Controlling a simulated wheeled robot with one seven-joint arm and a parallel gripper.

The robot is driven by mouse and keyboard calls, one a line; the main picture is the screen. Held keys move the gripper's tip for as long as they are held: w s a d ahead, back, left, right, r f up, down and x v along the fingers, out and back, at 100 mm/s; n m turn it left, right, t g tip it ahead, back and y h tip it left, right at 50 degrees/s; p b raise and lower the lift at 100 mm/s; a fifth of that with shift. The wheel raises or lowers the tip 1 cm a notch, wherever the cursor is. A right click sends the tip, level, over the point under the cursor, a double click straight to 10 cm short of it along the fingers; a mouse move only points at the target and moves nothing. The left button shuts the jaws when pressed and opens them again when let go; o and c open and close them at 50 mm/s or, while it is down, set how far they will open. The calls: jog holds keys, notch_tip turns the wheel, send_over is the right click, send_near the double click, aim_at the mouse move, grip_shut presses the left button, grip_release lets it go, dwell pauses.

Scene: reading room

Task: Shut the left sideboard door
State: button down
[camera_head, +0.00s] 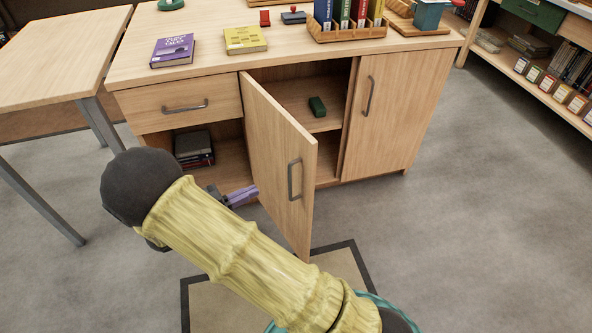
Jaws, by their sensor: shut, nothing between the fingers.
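The sideboard (136,82) is pale wood and stands across the middle of the view. Its left door (279,150) is hinged on its left side and stands wide open, swung out toward me. A grey bar handle (295,180) is on the door's outer face. Inside the opened compartment a small dark green object (317,106) lies on a shelf. My gripper (250,191) is shut and empty, just left of the door's outer face, low down; I cannot tell whether it touches. My arm hides part of the gripper and the floor below.
The right door (396,112) is closed. A drawer (188,104) is shut above an open shelf with books (194,148). A wooden table (62,57) stands left, a bookshelf (545,86) right. A bordered mat (343,262) lies below. Floor on the right is clear.

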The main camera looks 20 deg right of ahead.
aim_at(306, 165)
jog(key=shift+d, duration=0.15)
jog(key=b+x, duration=0.4)
jog(key=x, duration=0.8)
jog(key=shift+w+d+f, duration=0.15)
jog(key=shift+d, duration=0.15)
jog(key=shift+w+d, duration=0.15)
jog(key=shift+d, duration=0.4)
jog(key=shift+w+d, duration=0.1)
